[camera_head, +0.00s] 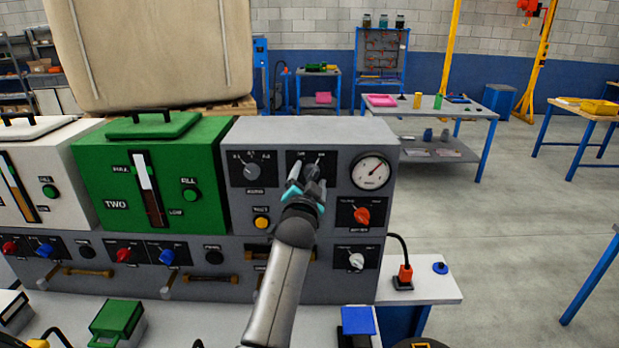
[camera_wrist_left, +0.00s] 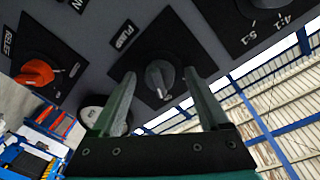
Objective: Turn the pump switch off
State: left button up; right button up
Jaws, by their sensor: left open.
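The pump switch (camera_head: 312,172) is a dark grey rotary knob on a black plate, top middle of the grey control panel (camera_head: 335,132). In the left wrist view the knob (camera_wrist_left: 159,78) has a lighter pointer and sits beside a label reading PUMP. In the left wrist view the fingers (camera_wrist_left: 158,88) are open, one on each side of the knob. Whether they touch it, I cannot tell. My right gripper is not in view.
A selector knob (camera_head: 252,170) is left of the switch and a pressure gauge (camera_head: 371,172) right. An orange-red knob (camera_head: 361,215) and a white knob (camera_head: 356,261) sit below the gauge. A green tank (camera_head: 150,165) adjoins the panel.

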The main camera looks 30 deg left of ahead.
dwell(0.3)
pick_arm(q)
grip_shut()
dwell(0.5)
